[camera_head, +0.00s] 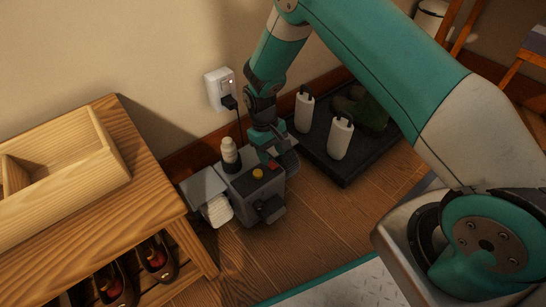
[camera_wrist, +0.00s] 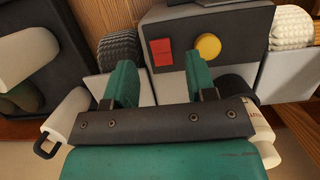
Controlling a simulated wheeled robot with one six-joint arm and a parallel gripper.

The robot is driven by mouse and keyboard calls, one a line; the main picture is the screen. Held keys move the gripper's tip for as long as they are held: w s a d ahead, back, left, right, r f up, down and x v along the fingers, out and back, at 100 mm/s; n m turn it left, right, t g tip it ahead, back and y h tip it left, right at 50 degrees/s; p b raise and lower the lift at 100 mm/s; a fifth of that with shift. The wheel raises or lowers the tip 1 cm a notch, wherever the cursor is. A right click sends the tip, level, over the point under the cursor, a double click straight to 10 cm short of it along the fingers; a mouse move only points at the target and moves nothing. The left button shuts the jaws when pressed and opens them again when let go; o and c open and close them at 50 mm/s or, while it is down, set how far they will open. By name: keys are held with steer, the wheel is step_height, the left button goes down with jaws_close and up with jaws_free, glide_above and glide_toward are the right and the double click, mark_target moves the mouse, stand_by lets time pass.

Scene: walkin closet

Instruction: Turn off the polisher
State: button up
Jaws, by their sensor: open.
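The polisher (camera_head: 240,205) is a grey machine on the floor by the wall, with a pale buffing wheel (camera_head: 217,210) at its left. Its dark panel (camera_wrist: 180,25) carries a red rectangular switch (camera_wrist: 161,51) and a round yellow button (camera_wrist: 208,47). The yellow button also shows in the head view (camera_head: 257,174). My gripper (camera_wrist: 163,85) is open and empty, its two green fingers apart in front of the panel. The red switch lies beyond the gap between the fingers, and the yellow button is beyond the right finger. I cannot tell any contact. In the head view my gripper (camera_head: 268,150) is just above the polisher.
A wall outlet (camera_head: 218,88) with a black plug and cord is behind the polisher. A white bottle (camera_head: 230,152) stands at its back. A wooden bench (camera_head: 160,200) is at left. Floor in front is clear.

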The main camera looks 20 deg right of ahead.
steer(key=p+v, duration=0.5)
steer(key=v, duration=0.8)
steer(key=shift+r, duration=0.35)
steer(key=shift+w, duration=0.15)
steer(key=s+a+r+n+t+y+p, duration=0.1)
steer(key=s+r, duration=0.3)
steer(key=r, duration=0.6)
steer(key=s+a+r+t+y+p, duration=0.1)
steer(key=s+r, duration=0.4)
steer(key=r, duration=0.5)
steer(key=s+a+r+n+y+p, duration=0.1)
steer(key=s+r+y, duration=0.1)
steer(key=s+r, duration=0.6)
steer(key=s+r+n+y+p, duration=0.15)
steer(key=s+r, duration=0.25)
steer(key=s, duration=0.8)
step_height(320, 180, up, 38)
steer(key=p, duration=3.8)
steer(key=shift+w+a+f+t, duration=0.2)
steer(key=shift+a+f+t, duration=0.05)
steer(key=shift+t, duration=0.15)
